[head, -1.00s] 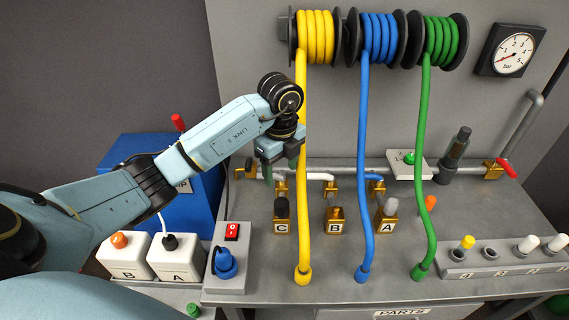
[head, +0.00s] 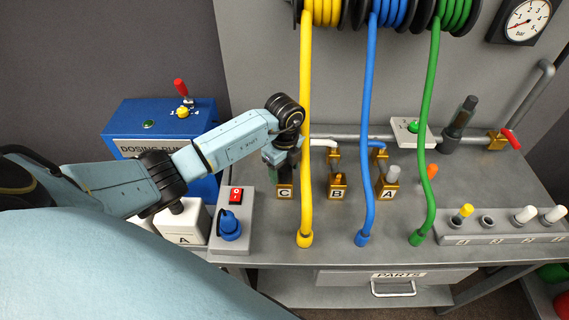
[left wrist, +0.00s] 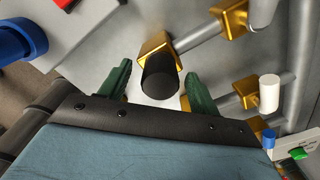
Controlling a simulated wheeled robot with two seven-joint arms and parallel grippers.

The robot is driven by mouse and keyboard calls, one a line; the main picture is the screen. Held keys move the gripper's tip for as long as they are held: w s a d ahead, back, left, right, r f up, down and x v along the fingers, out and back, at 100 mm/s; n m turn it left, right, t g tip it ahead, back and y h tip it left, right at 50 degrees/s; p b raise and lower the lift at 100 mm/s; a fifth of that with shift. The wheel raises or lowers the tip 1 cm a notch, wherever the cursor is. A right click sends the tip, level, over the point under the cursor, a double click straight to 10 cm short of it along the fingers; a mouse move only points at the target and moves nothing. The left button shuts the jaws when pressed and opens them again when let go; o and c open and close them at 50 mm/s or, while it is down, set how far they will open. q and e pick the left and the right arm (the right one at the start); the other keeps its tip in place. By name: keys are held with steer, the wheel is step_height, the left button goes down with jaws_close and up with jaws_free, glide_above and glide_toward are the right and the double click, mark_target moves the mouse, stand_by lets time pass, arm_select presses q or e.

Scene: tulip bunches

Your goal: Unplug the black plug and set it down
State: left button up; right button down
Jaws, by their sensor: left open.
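The black plug (left wrist: 160,76) sits in the brass socket block C (head: 285,192) on the grey bench; the brass also shows in the left wrist view (left wrist: 155,47). In the head view my gripper hides the plug. My left gripper (head: 284,168) is open above block C. In the left wrist view its two green fingers (left wrist: 157,86) stand one on each side of the plug, with a gap on both sides. I cannot tell exactly how far down the plug the fingertips reach. My right gripper is not in view.
The yellow hose (head: 305,130) hangs just right of my gripper. Brass blocks B (head: 337,192) and A (head: 388,190) stand further right. A grey box with a red switch (head: 236,195) and blue plug (head: 229,226) is to the left. A grey pipe runs behind.

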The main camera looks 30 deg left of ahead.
mark_target(285, 167)
arm_select(q)
steer(key=shift+c, duration=0.4)
steer(key=c, duration=1.1)
steer(key=shift+r, duration=0.2)
steer(key=shift+r+p, duration=1.55)
steer(key=shift+p, duration=0.1)
steer(key=shift+r+p, duration=0.9)
steer(key=shift+r, duration=0.1)
steer(key=shift+r+p, duration=0.75)
steer(key=shift+r, duration=0.25)
